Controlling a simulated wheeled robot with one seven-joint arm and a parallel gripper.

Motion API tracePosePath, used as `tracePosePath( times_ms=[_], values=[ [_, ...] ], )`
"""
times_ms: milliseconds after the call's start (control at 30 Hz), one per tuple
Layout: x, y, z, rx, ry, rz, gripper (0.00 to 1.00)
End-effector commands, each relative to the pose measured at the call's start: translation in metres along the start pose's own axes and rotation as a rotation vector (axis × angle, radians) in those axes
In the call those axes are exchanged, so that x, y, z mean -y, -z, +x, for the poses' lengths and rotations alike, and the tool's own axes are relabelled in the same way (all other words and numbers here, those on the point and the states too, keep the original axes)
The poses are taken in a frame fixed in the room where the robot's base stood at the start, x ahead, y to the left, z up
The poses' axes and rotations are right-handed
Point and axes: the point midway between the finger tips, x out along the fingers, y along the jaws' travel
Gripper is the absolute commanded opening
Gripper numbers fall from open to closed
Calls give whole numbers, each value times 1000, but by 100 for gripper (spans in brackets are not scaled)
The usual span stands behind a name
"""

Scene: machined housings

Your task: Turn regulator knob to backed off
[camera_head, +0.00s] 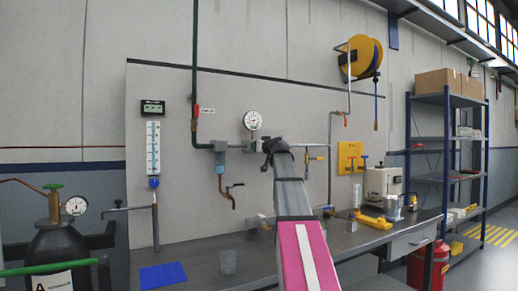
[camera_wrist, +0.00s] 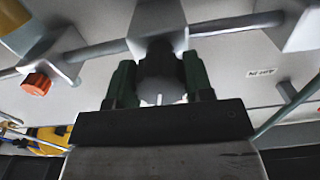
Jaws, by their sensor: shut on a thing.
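In the wrist view, a dark regulator knob (camera_wrist: 160,64) sits below a grey regulator body (camera_wrist: 158,20) on a pipe. The two dark green fingers of my gripper (camera_wrist: 160,86) stand on either side of the knob and are shut on it. A pale round face with a small white mark shows between the fingers. In the head view, my gripper (camera_head: 274,150) is at the wall panel, just right of and below a round white gauge (camera_head: 252,120). My arm hides the knob there, and its setting cannot be read.
An orange-red knob (camera_wrist: 37,83) is left of my gripper in the wrist view. In the head view, a filter bowl (camera_head: 220,162) hangs left of my gripper. Shelves (camera_head: 447,100) stand at right.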

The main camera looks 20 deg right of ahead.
Motion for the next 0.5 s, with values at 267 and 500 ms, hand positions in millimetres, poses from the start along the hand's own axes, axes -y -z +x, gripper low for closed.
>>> tracePosePath(
  times_ms=[267, 500],
  values=[
    [0, -1, -1, 3, 1, -189, 24],
    [0, -1, -1, 3, 1, -277, 24]
  ],
)
